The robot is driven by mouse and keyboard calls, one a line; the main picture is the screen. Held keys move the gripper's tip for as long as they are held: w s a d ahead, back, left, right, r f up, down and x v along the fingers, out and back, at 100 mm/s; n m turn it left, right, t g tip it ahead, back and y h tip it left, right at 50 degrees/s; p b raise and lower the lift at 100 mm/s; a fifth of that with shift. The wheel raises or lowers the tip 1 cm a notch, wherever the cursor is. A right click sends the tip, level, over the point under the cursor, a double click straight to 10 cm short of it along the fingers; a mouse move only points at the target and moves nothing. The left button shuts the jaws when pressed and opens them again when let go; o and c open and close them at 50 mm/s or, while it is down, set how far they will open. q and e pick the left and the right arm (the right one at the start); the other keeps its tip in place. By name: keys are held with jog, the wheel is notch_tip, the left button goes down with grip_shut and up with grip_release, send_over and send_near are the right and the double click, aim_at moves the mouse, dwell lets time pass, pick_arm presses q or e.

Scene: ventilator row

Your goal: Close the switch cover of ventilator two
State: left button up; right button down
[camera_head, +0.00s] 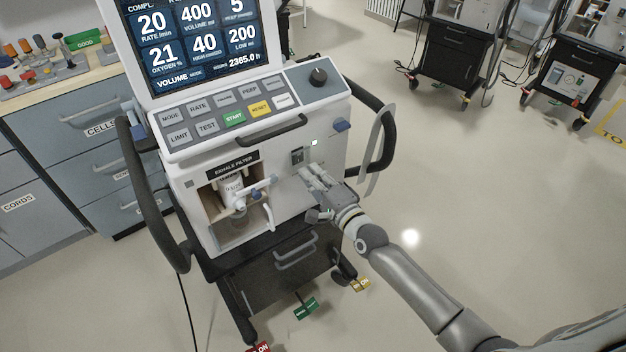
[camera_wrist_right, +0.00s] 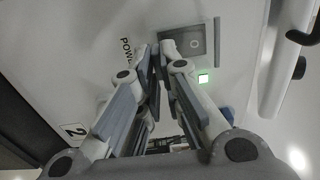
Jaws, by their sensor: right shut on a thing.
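Ventilator two (camera_head: 205,165) stands in front of me, its screen lit. On its white front panel is a small grey switch plate (camera_head: 297,155) with a rocker; it also shows in the wrist view (camera_wrist_right: 186,41), beside a "POWER" label. A green light (camera_head: 314,142) glows to its right. My right gripper (camera_head: 306,172) is at the panel just below the switch. In the wrist view its fingers (camera_wrist_right: 161,52) come together at the plate's left edge, shut on a thin piece, apparently the switch cover, mostly hidden between them. My left gripper is out of view.
A black drawer cart (camera_head: 285,270) is below. A counter with drawers (camera_head: 70,150) is at left; open floor lies right.

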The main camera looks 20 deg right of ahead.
dwell(0.3)
jog(key=c, duration=1.6)
grip_release()
jog(key=v, duration=1.2)
jog(key=shift+a, duration=0.1)
